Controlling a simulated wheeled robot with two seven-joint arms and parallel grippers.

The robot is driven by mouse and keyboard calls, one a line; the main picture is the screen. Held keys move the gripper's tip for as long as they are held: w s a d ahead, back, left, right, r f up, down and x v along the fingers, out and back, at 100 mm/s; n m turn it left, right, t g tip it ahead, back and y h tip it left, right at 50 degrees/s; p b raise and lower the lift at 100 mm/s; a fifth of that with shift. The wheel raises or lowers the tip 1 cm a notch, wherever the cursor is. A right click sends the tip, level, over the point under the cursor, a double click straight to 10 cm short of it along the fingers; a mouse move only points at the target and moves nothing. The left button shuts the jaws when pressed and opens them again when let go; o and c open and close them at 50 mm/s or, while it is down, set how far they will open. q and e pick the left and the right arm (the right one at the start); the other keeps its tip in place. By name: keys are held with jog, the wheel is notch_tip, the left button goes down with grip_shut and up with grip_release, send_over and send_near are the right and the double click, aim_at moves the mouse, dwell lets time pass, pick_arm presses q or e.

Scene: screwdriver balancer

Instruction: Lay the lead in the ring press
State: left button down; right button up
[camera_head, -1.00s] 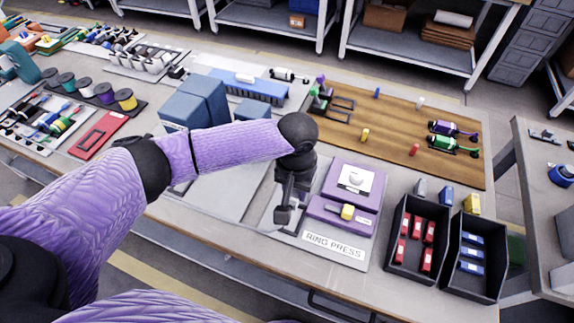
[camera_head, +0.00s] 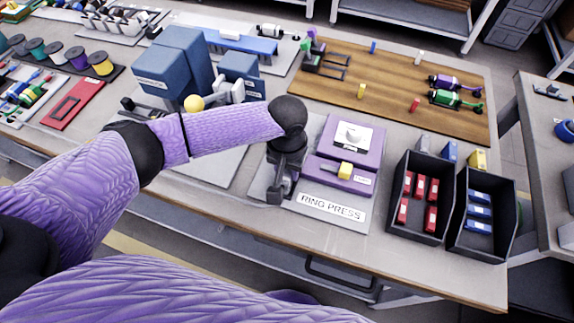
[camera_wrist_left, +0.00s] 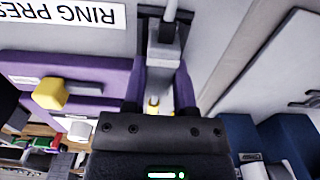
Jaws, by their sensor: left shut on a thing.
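The ring press stands near the bench's front edge, with a purple body (camera_head: 352,135), a yellow knob (camera_head: 345,171) and a "RING PRESS" label (camera_head: 333,208). My left gripper (camera_head: 276,192) points down at the press's left side. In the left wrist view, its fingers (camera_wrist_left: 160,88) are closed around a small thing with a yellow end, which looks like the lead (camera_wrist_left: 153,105). Most of it is hidden. A grey block (camera_wrist_left: 163,50) shows just beyond it. I cannot tell whether the lead touches the press. My right gripper is not in view.
Black bins with red (camera_head: 421,188) and blue blocks (camera_head: 479,211) stand right of the press. A blue machine (camera_head: 172,75) with a yellow ball knob (camera_head: 194,103) stands behind my left arm. A wooden board (camera_head: 390,85) lies behind the press.

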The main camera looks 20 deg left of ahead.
pick_arm(q)
jog(key=shift+f, duration=0.65)
dwell(0.3)
jog(key=shift+c, duration=1.6)
grip_release()
notch_tip(320, 180, up, 9)
jog(key=p, duration=0.4)
jog(key=shift+r, duration=0.5)
